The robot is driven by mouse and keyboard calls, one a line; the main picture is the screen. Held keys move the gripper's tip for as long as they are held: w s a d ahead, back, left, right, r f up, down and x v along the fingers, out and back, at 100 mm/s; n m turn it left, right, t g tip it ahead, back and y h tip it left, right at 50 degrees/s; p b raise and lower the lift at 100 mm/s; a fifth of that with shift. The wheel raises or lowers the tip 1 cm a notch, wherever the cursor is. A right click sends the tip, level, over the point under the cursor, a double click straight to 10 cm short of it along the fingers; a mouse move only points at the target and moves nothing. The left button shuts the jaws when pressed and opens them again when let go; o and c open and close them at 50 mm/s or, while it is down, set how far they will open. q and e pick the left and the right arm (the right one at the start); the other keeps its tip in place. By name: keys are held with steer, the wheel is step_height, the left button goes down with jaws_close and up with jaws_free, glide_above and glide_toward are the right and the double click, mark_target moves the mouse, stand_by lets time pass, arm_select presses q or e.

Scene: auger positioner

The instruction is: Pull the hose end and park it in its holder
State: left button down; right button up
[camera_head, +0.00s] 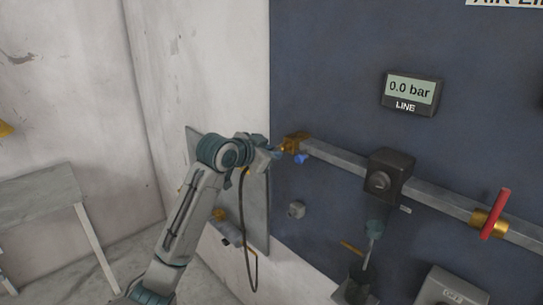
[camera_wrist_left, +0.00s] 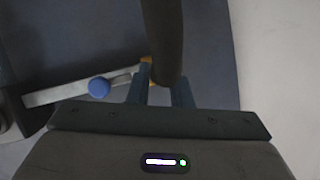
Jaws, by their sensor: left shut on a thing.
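The dark hose (camera_head: 243,220) hangs in a long loop below my left gripper (camera_head: 275,149), beside the wall panel. My left gripper is at the brass fitting (camera_head: 296,141) on the left end of the grey pipe. In the left wrist view, its two fingers (camera_wrist_left: 161,92) are shut on the hose end, with the thick hose (camera_wrist_left: 164,40) rising between them. The brass fitting (camera_wrist_left: 148,70) shows just behind. Whether the hose end still sits in the fitting is hidden. I cannot tell for sure which part is the holder; a small grey block (camera_head: 296,209) sits on the panel below.
A blue knob (camera_head: 301,158) is under the fitting. The pipe carries a black box (camera_head: 388,176) and a red-handled brass valve (camera_head: 495,215). A gauge (camera_head: 411,91) reads 0.0 bar. A dark cup (camera_head: 356,289) holds a teal-headed tool. A grey table (camera_head: 40,190) stands left.

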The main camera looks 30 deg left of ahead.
arm_select(q)
steer(key=c, duration=2)
jaws_free()
jaws_close()
steer(key=shift+s+a+f, duration=0.1)
steer(key=shift+s, duration=0.05)
steer(key=shift+s, duration=0.1)
steer(key=shift+s+a, duration=0.3)
steer(key=shift+s, duration=0.55)
steer(key=shift+s, duration=0.1)
steer(key=shift+s+a, duration=0.35)
steer(key=shift+s, duration=0.35)
